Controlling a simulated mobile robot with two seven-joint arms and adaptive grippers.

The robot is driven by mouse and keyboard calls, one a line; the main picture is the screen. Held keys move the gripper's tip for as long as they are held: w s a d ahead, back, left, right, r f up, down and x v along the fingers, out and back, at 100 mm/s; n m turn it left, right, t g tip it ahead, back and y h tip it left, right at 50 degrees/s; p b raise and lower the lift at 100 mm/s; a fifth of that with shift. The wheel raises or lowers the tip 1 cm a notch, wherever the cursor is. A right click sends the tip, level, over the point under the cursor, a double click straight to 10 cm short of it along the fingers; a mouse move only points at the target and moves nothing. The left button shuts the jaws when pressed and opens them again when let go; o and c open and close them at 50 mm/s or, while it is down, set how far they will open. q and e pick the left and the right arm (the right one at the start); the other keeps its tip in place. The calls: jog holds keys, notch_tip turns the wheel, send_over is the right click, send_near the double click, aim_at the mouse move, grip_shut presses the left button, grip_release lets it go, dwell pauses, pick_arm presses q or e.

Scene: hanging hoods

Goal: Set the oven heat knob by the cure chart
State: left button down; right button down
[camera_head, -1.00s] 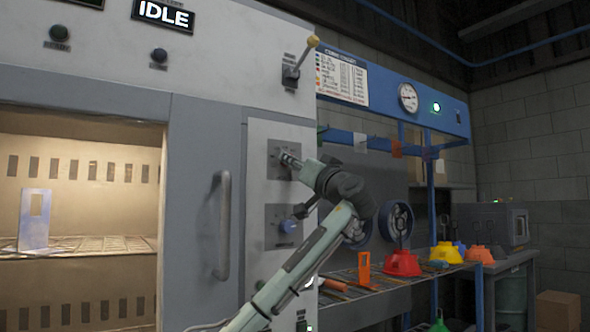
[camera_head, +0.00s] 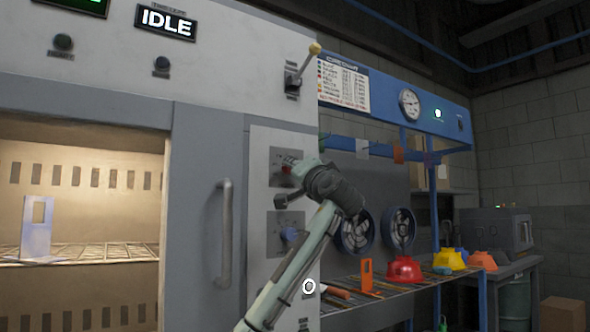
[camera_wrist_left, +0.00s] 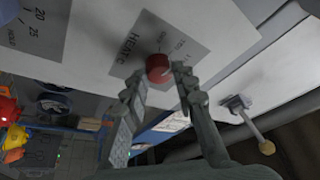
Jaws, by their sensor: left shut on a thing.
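The red heat knob (camera_head: 287,169) is on the oven's front panel, on a plate reading "HEAT" in the left wrist view. My left gripper (camera_head: 291,163) reaches it from the right, closed on it. In the left wrist view the red knob (camera_wrist_left: 158,68) sits between the two fingertips (camera_wrist_left: 160,79). Its pointer setting cannot be read. The cure chart (camera_head: 343,83) hangs on the blue beam at the right, with coloured marks and text too small to read. My right gripper is not in view.
A blue knob (camera_head: 290,234) is below on the same panel, and a lever (camera_head: 300,70) with a yellow ball end is above. The oven handle (camera_head: 225,232) stands out to the left. Coloured hoods (camera_head: 404,270) rest on a rack at the right.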

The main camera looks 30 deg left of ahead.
pick_arm(q)
jog(key=c, duration=1.2)
grip_release()
jog(key=v, duration=1.2)
jog(key=shift+f, duration=0.1)
